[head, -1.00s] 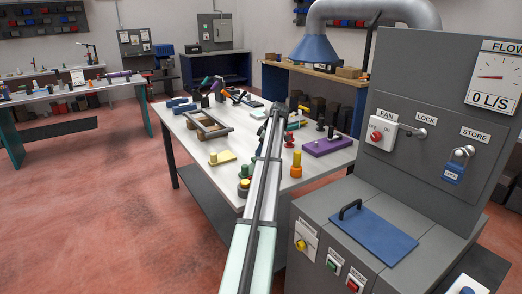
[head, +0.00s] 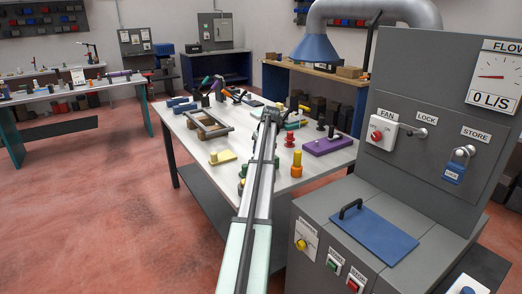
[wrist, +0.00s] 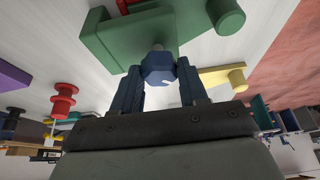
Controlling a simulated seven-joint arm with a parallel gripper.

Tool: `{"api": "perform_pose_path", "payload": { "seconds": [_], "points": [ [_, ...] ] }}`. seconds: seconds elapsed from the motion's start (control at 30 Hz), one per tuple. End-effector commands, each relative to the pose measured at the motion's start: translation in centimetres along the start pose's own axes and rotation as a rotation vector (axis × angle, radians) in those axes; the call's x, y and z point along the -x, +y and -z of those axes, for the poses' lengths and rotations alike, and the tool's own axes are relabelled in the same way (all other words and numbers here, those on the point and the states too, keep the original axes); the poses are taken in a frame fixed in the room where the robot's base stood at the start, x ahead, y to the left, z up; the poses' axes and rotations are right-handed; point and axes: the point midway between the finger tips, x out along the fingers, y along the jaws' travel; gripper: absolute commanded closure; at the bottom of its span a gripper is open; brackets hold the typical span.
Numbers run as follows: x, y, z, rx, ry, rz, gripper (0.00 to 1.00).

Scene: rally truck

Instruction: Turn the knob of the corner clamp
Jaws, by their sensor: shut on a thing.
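In the wrist view a green block-shaped body (wrist: 140,35), which I take to be the corner clamp, shows at the top, with a round green post (wrist: 226,14) at its right. A dark blue faceted knob (wrist: 158,62) stands out from it toward me. My gripper (wrist: 158,74) is shut on this knob, one blue finger on each side. My arm hides the clamp and knob there, so I cannot tell how far the knob is turned.
The white worktable (head: 205,182) carries a wooden frame (head: 209,124), a yellow piece (head: 222,156), an orange-and-yellow post (head: 296,163) and a purple block (head: 327,145) close around my arm. A grey control cabinet (head: 430,100) stands at the right.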

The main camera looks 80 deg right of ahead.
Motion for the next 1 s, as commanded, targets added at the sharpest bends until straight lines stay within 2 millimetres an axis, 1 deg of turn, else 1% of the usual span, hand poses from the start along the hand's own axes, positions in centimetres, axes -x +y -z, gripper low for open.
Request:
{"api": "perform_pose_path", "payload": {
  "seconds": [0.3,0.87,0.9,1.0],
  "points": [
    [0.22,-0.03,0.14,-0.113,0.004,-0.049,0.88],
    [0.27,0.03,0.23,-0.137,0.006,-0.06,0.88],
    [0.27,0.04,0.24,-0.137,0.006,-0.06,0.54],
    [0.23,0.02,0.2,-0.137,0.005,-0.059,0.45]
  ]
}}
